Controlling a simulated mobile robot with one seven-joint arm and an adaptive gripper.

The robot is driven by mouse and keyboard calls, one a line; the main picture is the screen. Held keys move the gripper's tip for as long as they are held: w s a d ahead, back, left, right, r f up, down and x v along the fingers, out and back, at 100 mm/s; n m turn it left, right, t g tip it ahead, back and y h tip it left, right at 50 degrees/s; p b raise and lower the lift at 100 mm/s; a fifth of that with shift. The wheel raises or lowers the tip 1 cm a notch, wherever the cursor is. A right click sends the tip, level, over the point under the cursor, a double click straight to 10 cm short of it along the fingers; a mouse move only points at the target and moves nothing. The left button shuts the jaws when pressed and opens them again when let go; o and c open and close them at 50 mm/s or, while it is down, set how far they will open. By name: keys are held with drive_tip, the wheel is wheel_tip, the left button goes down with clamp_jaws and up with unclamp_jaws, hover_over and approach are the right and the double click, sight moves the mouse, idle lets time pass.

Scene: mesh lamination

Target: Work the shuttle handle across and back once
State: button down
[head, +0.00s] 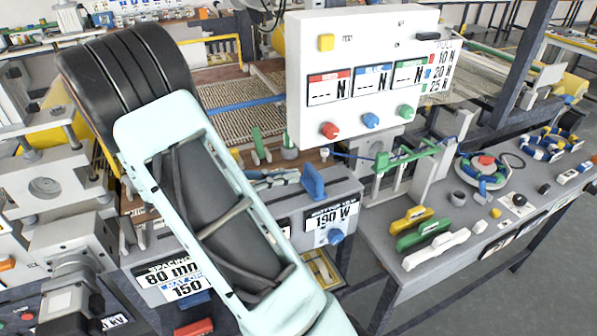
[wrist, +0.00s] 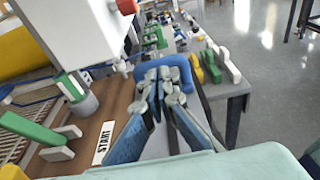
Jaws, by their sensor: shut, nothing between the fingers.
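A blue upright handle (head: 313,183), which I take to be the shuttle handle, stands at the front of the machine, just right of my gripper (head: 290,177). In the wrist view, a curved blue piece (wrist: 143,70) shows right behind the tips of my gripper (wrist: 164,80). The fingers are together with nothing between them. I cannot tell whether the tips touch the blue piece. My pale arm hides much of the machine's left front in the head view.
A white control box (head: 358,120) with red, blue and green knobs hangs above. A START label (wrist: 103,143) and a green clip (wrist: 35,130) lie left of my fingers.

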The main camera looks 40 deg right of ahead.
drive_tip(key=shift+x, duration=1.4)
drive_tip(key=x, duration=0.2)
drive_tip(key=r+x, duration=0.1)
drive_tip(key=x, duration=0.5)
drive_tip(key=shift+s+d+r, duration=0.15)
drive_tip(key=shift+d+r, duration=0.1)
drive_tip(key=shift+r, duration=0.05)
